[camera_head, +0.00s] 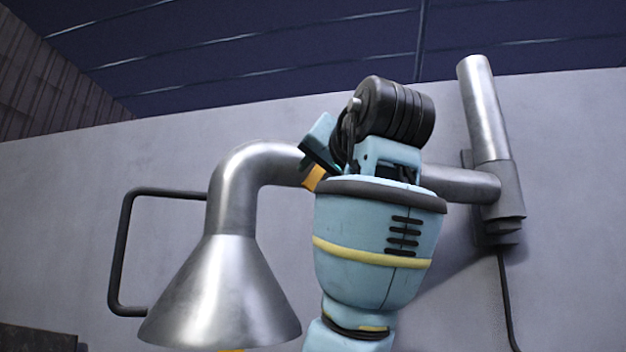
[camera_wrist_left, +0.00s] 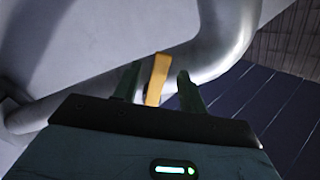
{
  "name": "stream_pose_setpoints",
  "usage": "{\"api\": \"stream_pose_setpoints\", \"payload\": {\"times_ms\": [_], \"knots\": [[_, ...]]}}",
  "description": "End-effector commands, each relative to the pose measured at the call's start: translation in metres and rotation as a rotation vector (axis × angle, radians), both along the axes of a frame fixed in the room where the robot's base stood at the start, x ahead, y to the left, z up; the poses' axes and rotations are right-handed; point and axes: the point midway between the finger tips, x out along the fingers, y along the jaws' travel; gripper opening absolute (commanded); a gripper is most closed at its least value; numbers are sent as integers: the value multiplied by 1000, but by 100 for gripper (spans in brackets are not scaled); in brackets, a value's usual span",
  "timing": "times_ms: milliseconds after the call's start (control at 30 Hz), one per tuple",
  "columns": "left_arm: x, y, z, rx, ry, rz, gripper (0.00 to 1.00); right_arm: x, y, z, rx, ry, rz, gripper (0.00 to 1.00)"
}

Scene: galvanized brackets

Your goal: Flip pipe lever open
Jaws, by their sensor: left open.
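The orange-yellow lever (camera_head: 315,178) sits on the silver bent pipe (camera_head: 250,172), partly hidden by my left arm in the head view. My left gripper (camera_head: 322,158) is at the lever, its fingertips mostly hidden there. In the left wrist view, the lever (camera_wrist_left: 156,82) stands between the two open fingers of my left gripper (camera_wrist_left: 160,72), with visible gaps on both sides. The pipe (camera_wrist_left: 210,52) curves behind them. My right gripper is not in view.
A flared metal cone (camera_head: 222,300) hangs from the pipe's left end. A dark bracket bar (camera_head: 126,250) is mounted at the left on the grey wall (camera_head: 60,220). An upright metal tube (camera_head: 483,110) and a cable (camera_head: 506,295) are at the right.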

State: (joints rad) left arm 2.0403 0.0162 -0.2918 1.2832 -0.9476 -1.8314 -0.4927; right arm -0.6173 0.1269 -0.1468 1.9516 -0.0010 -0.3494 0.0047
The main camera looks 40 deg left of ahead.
Motion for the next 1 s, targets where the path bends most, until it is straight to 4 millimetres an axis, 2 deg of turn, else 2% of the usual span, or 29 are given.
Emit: {"api": "stream_pose_setpoints", "payload": {"times_ms": [100,300,633,933,1000], "knots": [[8,16,0,0,1,2,42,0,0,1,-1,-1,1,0],[16,30,0,0,-1,1,42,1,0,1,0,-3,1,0],[18,33,0,0,0,0,42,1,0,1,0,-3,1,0],[18,33,0,1,0,-1,3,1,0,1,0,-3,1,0],[18,33,0,1,0,-1,0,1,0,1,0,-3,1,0]]}}
